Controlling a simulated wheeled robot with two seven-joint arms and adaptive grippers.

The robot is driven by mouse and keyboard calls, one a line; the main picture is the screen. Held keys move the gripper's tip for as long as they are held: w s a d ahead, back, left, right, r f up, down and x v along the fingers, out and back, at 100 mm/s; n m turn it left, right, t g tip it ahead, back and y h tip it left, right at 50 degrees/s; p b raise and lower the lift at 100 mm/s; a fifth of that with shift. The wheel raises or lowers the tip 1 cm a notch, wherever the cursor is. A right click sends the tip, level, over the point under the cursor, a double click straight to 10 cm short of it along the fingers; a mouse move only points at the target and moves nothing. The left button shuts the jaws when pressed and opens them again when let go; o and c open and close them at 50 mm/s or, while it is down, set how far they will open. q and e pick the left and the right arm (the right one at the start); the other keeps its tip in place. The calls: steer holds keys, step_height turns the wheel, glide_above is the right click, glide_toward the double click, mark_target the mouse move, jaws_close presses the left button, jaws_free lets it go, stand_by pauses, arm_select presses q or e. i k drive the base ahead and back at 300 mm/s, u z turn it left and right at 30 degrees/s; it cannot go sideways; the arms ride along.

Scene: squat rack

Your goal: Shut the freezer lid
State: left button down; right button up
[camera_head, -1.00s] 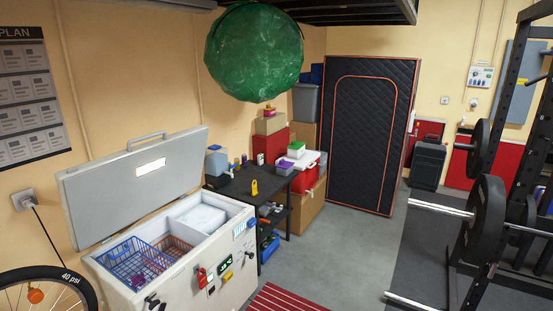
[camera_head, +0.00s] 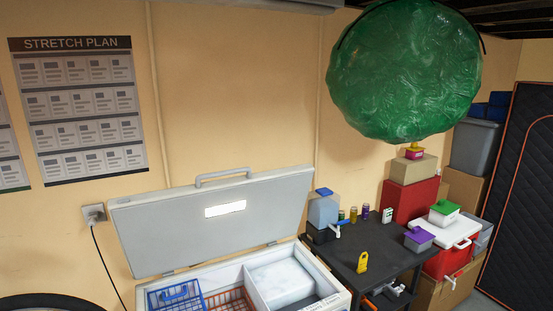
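A white chest freezer (camera_head: 333,297) stands at the bottom middle of the head view, cut off by the lower edge. Its grey-white lid (camera_head: 150,238) is raised and tilted back near the wall, with a handle (camera_head: 222,176) along its top edge and a white label on its inner face. Inside are a blue wire basket (camera_head: 176,296), an orange wire basket (camera_head: 229,301) and a white frosted block (camera_head: 281,279). Neither of my grippers shows in the view.
A dark table (camera_head: 378,258) with a water container (camera_head: 323,208), jars and a yellow item (camera_head: 361,262) stands right of the freezer. A large green bag-like ball (camera_head: 405,72) hangs above. Boxes and a red cooler (camera_head: 447,262) are farther right. A wall socket (camera_head: 94,214) with a cord is at left.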

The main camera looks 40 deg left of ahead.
mark_target(158, 233)
steer(key=i, duration=2.15)
steer(key=u, duration=2.25)
steer(key=i, duration=0.15)
steer(key=u, duration=0.05)
